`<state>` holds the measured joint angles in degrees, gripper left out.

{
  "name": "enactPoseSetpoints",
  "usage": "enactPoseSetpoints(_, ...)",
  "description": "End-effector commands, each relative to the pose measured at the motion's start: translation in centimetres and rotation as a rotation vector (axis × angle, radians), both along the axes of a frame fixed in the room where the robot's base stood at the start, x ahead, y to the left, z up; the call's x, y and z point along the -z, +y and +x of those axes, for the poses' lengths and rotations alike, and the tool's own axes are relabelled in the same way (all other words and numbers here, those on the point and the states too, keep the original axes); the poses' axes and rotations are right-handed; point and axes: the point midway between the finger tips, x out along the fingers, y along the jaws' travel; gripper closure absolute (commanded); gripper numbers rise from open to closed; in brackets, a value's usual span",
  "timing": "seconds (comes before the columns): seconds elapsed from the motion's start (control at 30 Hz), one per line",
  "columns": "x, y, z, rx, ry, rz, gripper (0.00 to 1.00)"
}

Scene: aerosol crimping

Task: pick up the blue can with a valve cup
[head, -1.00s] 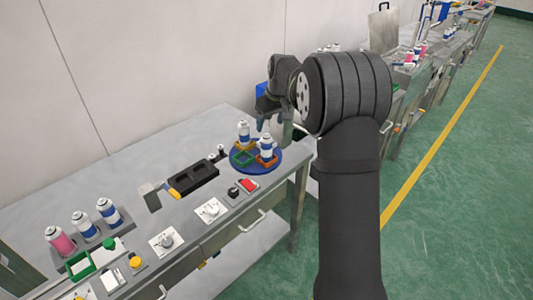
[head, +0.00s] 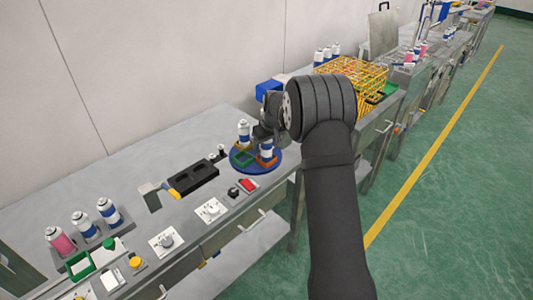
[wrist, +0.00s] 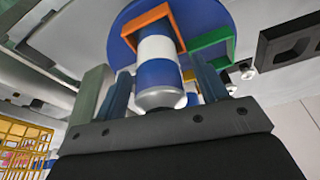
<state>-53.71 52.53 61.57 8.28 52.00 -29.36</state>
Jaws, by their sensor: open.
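A blue and white can with a silver top (head: 266,150) stands in an orange square holder on the round blue turntable (head: 239,170). It also shows in the wrist view (wrist: 158,72), lying between the fingers of my gripper (wrist: 160,84). The fingers are open on either side of the can, and I cannot tell whether they touch it. In the head view my gripper (head: 266,134) is at this can's top, its fingertips mostly hidden. A second blue and white can (head: 243,130) stands just behind on the turntable. Whether either can bears a valve cup is unclear.
An empty green square holder (head: 242,159) sits beside the orange one. A black tray (head: 193,178) lies left of the turntable. A yellow wire basket (head: 350,78) stands right, behind my arm. Several cans stand at the bench's left end, one of them pink (head: 60,240).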

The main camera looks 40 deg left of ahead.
Motion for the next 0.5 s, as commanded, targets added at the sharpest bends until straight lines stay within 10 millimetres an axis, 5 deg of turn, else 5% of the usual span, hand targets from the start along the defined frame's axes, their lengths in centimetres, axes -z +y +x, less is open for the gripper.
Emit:
enactPoseSetpoints(0.17,-0.06,0.02,0.0,0.0,0.0,0.001,0.36)
enactPoseSetpoints(0.4,-0.06,0.01,-0.01,0.0,0.0,0.0,0.83)
enactPoseSetpoints(0.5,-0.11,0.01,0.0,0.0,0.0,0.001,0.87)
